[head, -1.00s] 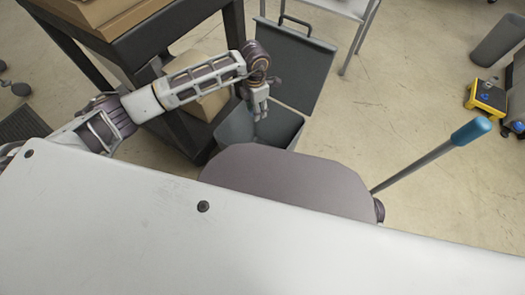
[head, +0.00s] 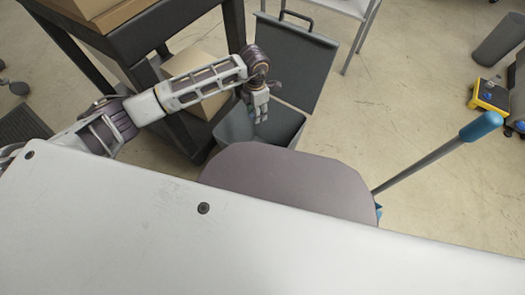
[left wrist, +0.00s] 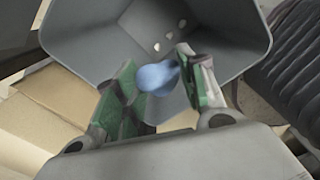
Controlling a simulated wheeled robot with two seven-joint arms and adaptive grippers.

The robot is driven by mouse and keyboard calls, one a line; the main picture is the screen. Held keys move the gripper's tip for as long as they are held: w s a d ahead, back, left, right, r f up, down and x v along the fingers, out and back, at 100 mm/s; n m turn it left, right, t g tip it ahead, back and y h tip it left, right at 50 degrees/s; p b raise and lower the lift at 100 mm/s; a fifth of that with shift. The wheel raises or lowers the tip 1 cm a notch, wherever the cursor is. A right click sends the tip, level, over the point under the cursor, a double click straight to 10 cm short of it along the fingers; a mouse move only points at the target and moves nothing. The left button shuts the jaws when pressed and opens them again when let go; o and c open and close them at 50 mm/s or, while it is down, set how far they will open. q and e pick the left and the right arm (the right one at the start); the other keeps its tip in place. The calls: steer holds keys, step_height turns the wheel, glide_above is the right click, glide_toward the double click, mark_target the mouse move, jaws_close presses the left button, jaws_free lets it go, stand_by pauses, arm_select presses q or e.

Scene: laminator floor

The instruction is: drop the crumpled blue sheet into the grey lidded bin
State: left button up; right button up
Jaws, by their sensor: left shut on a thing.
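My left gripper (head: 261,116) hangs over the mouth of the grey bin (head: 232,128). The bin's lid (head: 288,62) stands open, tipped back away from me. In the left wrist view the green-padded fingers of my left gripper (left wrist: 162,88) are shut on the crumpled blue sheet (left wrist: 157,78). The sheet shows as a small blue lump between the fingertips, with the inside of the bin (left wrist: 95,50) behind it. Several small pale scraps lie on the bin's floor. My grey body hides the bin's near side in the head view. My right gripper is not in view.
A dark cart (head: 175,30) with cardboard boxes (head: 195,68) stands close at the bin's left. A blue-gripped handle (head: 480,127) leans at the right. A light metal stand (head: 345,8) is behind the lid.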

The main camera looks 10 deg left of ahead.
arm_select(q)
steer(key=shift+f+b, duration=0.8)
steer(key=shift+f, duration=0.6)
steer(key=o, duration=0.8)
steer(key=shift+c, duration=0.2)
steer(key=shift+r, duration=0.15)
steer(key=shift+r, duration=5.85)
